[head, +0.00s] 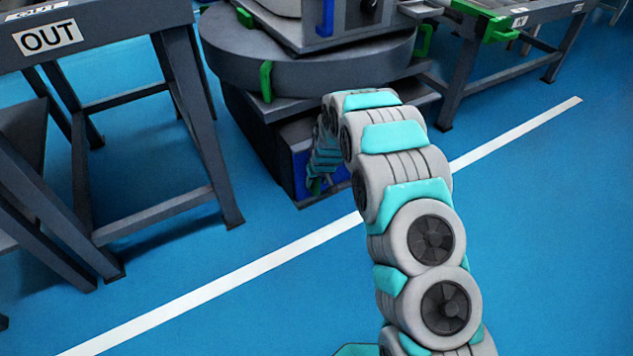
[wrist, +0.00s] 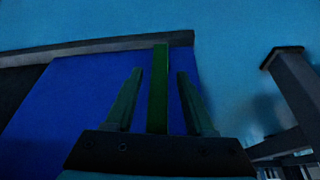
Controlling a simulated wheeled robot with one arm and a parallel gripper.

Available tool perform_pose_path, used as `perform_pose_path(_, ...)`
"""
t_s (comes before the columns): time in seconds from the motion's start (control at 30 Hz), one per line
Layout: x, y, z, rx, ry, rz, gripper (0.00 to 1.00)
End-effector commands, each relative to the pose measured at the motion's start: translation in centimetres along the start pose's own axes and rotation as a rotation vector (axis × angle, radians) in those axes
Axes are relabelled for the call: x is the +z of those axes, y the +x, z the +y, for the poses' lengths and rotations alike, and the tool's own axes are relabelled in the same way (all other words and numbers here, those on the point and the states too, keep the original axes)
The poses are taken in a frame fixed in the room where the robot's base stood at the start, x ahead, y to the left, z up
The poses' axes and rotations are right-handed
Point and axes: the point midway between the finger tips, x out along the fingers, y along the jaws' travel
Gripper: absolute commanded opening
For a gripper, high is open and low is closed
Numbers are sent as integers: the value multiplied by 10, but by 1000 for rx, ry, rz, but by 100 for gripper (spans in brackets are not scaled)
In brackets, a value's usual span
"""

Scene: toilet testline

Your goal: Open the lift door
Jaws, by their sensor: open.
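The lift door appears to be the blue panel (wrist: 70,105) in the wrist view. Its blue face also shows low on the grey machine in the head view (head: 300,172), partly behind my arm. A green upright bar (wrist: 158,90), which looks like the door's handle, stands in front of the panel. My gripper (wrist: 160,72) is open, with one finger on each side of the bar. A gap shows on both sides of the bar, so the fingers are apart from it. In the head view my gripper is small and hard to make out at the panel.
A grey round platform (head: 300,65) with green brackets sits above the panel. A grey table marked OUT (head: 95,40) stands at the left, its legs near the machine. Another grey bench (head: 515,75) stands at the right. Blue floor (head: 560,230) with a white line is clear at the right.

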Motion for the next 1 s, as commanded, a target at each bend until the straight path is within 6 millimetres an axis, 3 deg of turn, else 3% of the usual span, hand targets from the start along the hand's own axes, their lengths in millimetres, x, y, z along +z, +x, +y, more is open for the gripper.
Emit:
perform_pose_path(0.27, -1, 1, 0, 0, 0, 1, 52)
perform_pose_path(0.73, -1, 1, 0, 0, 0, 1, 0)
perform_pose_path(1.0, -1, 1, 0, 0, 0, 1, 0)
